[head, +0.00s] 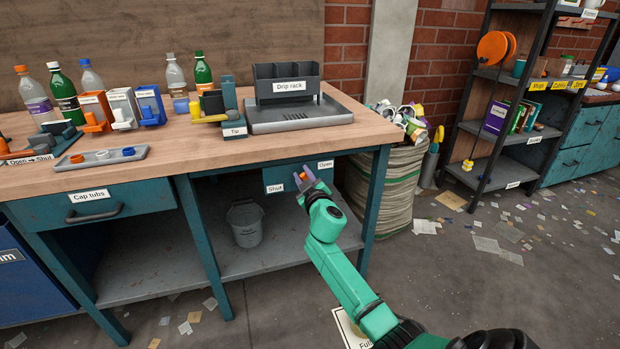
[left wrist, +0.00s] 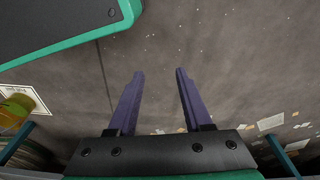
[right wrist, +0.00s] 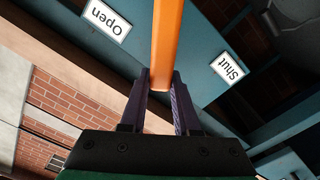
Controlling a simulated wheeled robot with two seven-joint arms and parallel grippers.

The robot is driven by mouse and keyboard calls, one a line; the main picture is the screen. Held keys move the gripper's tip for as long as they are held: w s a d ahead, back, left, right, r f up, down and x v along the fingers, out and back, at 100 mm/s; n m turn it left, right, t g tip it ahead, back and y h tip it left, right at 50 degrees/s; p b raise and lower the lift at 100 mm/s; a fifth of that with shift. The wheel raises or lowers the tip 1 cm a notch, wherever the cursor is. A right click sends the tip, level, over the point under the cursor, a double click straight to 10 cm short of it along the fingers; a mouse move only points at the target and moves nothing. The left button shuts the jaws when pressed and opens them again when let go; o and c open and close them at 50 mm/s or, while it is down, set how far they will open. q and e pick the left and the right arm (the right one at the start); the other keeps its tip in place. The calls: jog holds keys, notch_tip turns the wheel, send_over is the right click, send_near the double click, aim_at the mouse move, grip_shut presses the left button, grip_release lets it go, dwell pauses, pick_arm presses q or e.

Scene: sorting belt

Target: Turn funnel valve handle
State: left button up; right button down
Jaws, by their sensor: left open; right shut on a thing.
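The orange valve handle (head: 303,176) is on the teal panel (head: 284,175) under the bench top, below the drip rack. The panel bears a "Shut" label (head: 275,188) at left and an "Open" label (head: 326,164) at right. My right gripper (head: 307,175) is shut on the handle. In the right wrist view the handle (right wrist: 167,35) runs as a long orange bar between the purple fingers (right wrist: 162,85), with the "Open" label (right wrist: 106,19) left and "Shut" (right wrist: 229,68) right. My left gripper (left wrist: 159,75) is open and empty above the floor; the head view does not show it.
A grey bucket (head: 246,222) stands on the lower shelf. The drip rack (head: 287,88) sits on the bench, with bottles and coloured bins to its left. A sack (head: 386,185) and a bench leg (head: 376,200) are right of the panel. Floor in front holds paper scraps.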

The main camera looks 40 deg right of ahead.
jog(key=f+n+b, duration=0.1)
jog(key=a+f+n, duration=0.1)
jog(key=n, duration=0.1)
jog(key=a+f+n+b, duration=0.1)
jog(key=shift+w+n+b, duration=0.3)
jog(key=shift+w, duration=0.05)
jog(key=f+n+b, duration=0.1)
jog(key=n, duration=0.1)
jog(key=a+f+n+b, duration=0.1)
jog(key=n, duration=0.1)
jog(key=shift+w+f+n+b, duration=0.15)
jog(key=shift+f+n+b, duration=0.15)
jog(key=shift+f+n, duration=0.1)
jog(key=shift+a+f+n, duration=0.1)
jog(key=shift+f+n, duration=0.1)
jog(key=shift+n, duration=0.1)
pick_arm(q)
jog(key=w+d+r+t+h, duration=0.1)
jog(key=w+d+r, duration=0.1)
jog(key=r, duration=0.9)
jog(key=shift+d+r+m+b, duration=0.25)
jog(key=shift+d+m+b, duration=0.15)
jog(key=shift+d, duration=0.4)
pick_arm(e)
jog(key=shift+f+n, duration=0.3)
jog(key=shift+n, duration=0.3)
pick_arm(q)
jog(key=shift+w, duration=0.1)
